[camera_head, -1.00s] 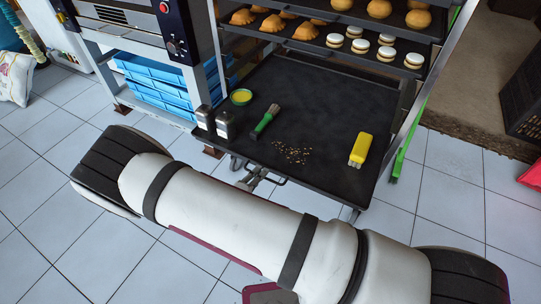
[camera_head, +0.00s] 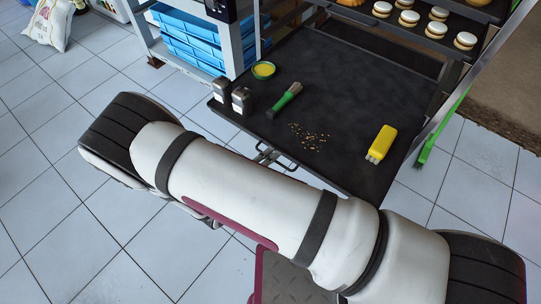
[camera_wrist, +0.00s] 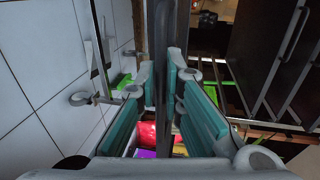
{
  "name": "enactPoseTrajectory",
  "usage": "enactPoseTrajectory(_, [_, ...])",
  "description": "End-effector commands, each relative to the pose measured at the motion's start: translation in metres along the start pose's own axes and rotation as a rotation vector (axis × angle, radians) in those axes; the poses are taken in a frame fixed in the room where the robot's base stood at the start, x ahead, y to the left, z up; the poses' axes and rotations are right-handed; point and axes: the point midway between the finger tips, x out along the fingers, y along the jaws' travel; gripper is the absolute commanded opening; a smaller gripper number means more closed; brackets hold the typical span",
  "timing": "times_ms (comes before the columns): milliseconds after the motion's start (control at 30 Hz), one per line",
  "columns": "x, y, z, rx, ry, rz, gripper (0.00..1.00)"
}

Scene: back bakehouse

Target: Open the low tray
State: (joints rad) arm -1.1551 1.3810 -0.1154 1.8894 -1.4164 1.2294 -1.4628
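The low tray (camera_head: 340,90) is a dark sheet sticking far out of the rack towards me. In the head view my arm crosses in front of its front edge and hides my gripper. In the wrist view my gripper (camera_wrist: 161,72), with teal pads, is closed around a thin dark upright strip (camera_wrist: 163,25), which looks like the tray's edge seen end-on. On the tray lie two small shakers (camera_head: 231,95), a green-rimmed bowl (camera_head: 263,70), a green-handled brush (camera_head: 287,98), scattered crumbs (camera_head: 309,136) and a yellow bottle-like item (camera_head: 382,143).
A higher tray (camera_head: 455,57) with white-topped round pastries is above and behind the low tray. Blue crates (camera_head: 195,45) stand at the left of the rack. A green strip (camera_head: 432,140) runs beside the rack's right post.

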Motion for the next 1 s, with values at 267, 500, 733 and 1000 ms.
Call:
enactPoseTrajectory(267, [0.000,0.000,0.000,0.000,-0.001,-0.001,0.27])
enactPoseTrajectory(500, [-0.010,0.000,0.001,0.001,-0.002,-0.001,0.27])
enactPoseTrajectory(733, [-0.053,0.000,0.001,0.000,-0.004,0.001,0.27])
enactPoseTrajectory(1000, [-0.102,0.000,0.001,0.000,-0.003,0.000,0.27])
